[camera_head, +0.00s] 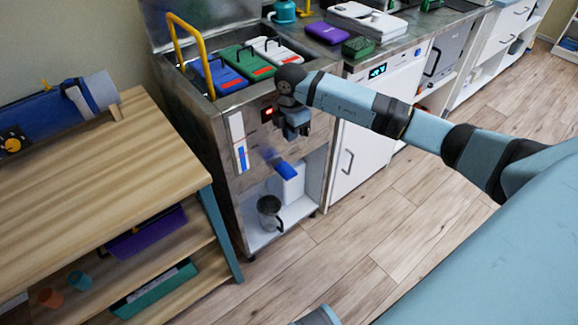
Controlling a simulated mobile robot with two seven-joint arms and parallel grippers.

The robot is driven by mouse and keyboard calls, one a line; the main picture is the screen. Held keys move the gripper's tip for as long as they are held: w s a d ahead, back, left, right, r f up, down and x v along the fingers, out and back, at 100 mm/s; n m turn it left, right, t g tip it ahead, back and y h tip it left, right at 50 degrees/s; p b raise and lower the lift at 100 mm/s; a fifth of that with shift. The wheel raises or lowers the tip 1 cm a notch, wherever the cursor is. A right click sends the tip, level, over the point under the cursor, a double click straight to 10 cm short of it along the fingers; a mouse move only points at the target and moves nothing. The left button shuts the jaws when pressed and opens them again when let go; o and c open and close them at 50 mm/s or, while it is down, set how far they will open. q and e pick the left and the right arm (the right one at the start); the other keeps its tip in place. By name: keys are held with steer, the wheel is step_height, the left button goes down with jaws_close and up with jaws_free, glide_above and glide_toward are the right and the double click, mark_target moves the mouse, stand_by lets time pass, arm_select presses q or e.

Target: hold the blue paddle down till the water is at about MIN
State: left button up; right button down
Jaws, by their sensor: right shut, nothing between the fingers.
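A steel tank unit (205,108) stands in the middle with an open top. On its front is a white level gauge (236,128) with a blue column (242,158) in its lower part; its marks are too small to read. A blue piece that looks like the paddle (285,170) sticks out below, in front of a white container. A fainter blue patch shows just above it. My right gripper (298,134) is shut and empty, pointing down in front of the tank above the blue piece, apparently apart from it.
A dark jug (269,212) stands on the unit's low shelf beside the white container (290,188). Blue, green and white packs (233,65) sit in the tank under a yellow handle (178,55). A wooden shelf table (90,180) is close at left. The floor at right is clear.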

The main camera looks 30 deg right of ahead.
steer(key=b, duration=0.3)
glide_above(290, 172)
step_height(290, 172, down, 10)
step_height(290, 172, down, 3)
steer(key=shift+f, duration=0.2)
steer(key=shift+f+b, duration=0.3)
steer(key=shift+f, duration=0.05)
arm_select(q)
steer(key=r+t, duration=0.1)
steer(key=w+d+r+h, duration=0.1)
steer(key=r, duration=0.1)
steer(key=w+d+r+t, duration=0.1)
steer(key=shift+d+r+t+h, duration=0.15)
steer(key=shift+r+t+h, duration=0.05)
steer(key=shift+t+h, duration=0.1)
steer(key=shift+f, duration=0.1)
